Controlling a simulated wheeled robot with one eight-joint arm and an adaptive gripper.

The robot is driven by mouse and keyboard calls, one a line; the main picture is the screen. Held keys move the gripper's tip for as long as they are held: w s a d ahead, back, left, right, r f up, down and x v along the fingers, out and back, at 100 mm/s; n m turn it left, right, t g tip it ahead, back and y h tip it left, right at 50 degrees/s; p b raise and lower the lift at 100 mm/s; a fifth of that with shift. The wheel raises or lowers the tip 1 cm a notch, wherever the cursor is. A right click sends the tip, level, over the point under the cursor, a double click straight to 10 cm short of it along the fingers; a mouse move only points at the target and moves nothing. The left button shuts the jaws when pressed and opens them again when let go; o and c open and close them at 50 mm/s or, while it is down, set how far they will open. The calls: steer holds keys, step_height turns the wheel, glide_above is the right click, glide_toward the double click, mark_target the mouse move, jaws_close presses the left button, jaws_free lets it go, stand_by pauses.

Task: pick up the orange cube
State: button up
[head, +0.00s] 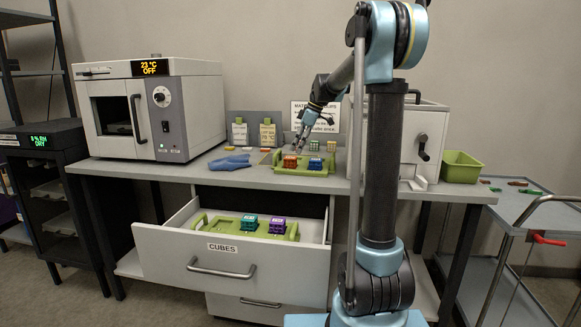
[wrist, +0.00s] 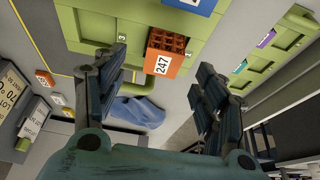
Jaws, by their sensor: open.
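The orange cube (head: 290,162) sits in the left part of a green tray (head: 301,185) on the bench, with a blue cube (head: 315,163) to its right. In the wrist view the orange cube (wrist: 167,52) has an open lattice top and a white label reading 247. It shows between the fingers, beyond their tips. The blue cube (wrist: 190,5) is cut off at the top edge there. My gripper (head: 301,136) is above the tray, near the orange cube, pointing down. In the wrist view my gripper (wrist: 162,58) has its fingers wide apart with nothing held.
An open drawer (head: 208,252) marked CUBES holds a green tray with teal (head: 249,223) and purple (head: 277,225) cubes. A blue cloth (head: 229,162) lies left of the bench tray. An oven (head: 155,110) stands at the left. Small cubes and placards stand behind; a green bin (head: 461,167) is right.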

mark_target(291, 157)
steer(key=shift+a+x, duration=0.2)
steer(key=shift+x, duration=1.25)
steer(key=shift+a+x, duration=0.15)
steer(key=shift+x, duration=1.3)
steer(key=shift+s+r, duration=0.15)
steer(key=c, duration=1.1)
